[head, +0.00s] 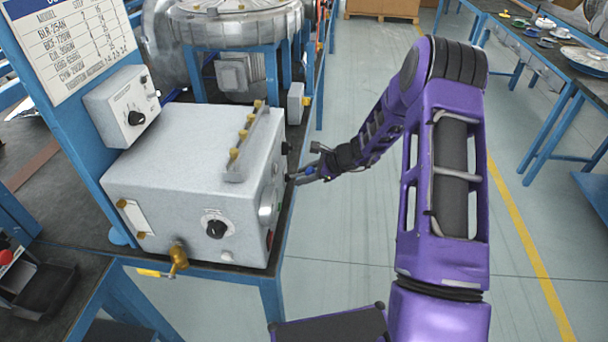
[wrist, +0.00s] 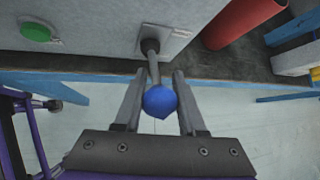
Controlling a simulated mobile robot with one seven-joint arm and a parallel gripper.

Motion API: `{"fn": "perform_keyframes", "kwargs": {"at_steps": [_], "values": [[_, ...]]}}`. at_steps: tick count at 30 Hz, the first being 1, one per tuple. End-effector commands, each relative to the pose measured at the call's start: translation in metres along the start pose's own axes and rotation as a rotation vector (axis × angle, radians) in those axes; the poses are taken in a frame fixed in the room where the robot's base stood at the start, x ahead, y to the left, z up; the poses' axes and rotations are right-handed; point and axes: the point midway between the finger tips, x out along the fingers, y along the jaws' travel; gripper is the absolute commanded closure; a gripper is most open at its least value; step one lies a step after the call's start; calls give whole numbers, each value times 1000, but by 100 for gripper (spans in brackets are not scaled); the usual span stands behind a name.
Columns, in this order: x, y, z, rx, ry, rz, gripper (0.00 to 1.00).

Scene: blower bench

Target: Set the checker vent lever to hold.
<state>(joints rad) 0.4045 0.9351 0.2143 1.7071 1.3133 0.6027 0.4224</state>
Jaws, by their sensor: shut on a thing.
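The checker appears to be the grey metal box (head: 165,165) on the bench. In the wrist view, a lever with a grey shaft (wrist: 153,68) and a round blue knob (wrist: 160,101) sticks out from a square plate on the box's face. My gripper (wrist: 158,80) has its fingers on either side of the blue knob and is shut on it. In the head view my gripper (head: 298,177) is at the right side face of the box, and the lever there is mostly hidden. I cannot read any position marks by the lever.
A green button (wrist: 36,31) sits on the same face, left of the lever. A red cylinder (wrist: 242,22) lies on the dark bench edge nearby. A black dial (head: 216,229) and a brass valve (head: 178,259) are on the box's front.

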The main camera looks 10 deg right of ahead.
Motion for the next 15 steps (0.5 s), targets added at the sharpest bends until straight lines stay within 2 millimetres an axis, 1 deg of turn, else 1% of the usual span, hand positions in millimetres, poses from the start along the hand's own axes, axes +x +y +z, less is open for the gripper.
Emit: {"fn": "perform_keyframes", "kwargs": {"at_steps": [6,7,11,12,15], "values": [[-1,-1,0,-2,1,-2,100],[-1,-1,0,-2,1,-2,57],[-1,-1,0,-1,0,-2,33],[0,-1,0,-1,0,-2,30],[0,-1,0,-1,0,-1,30]]}}
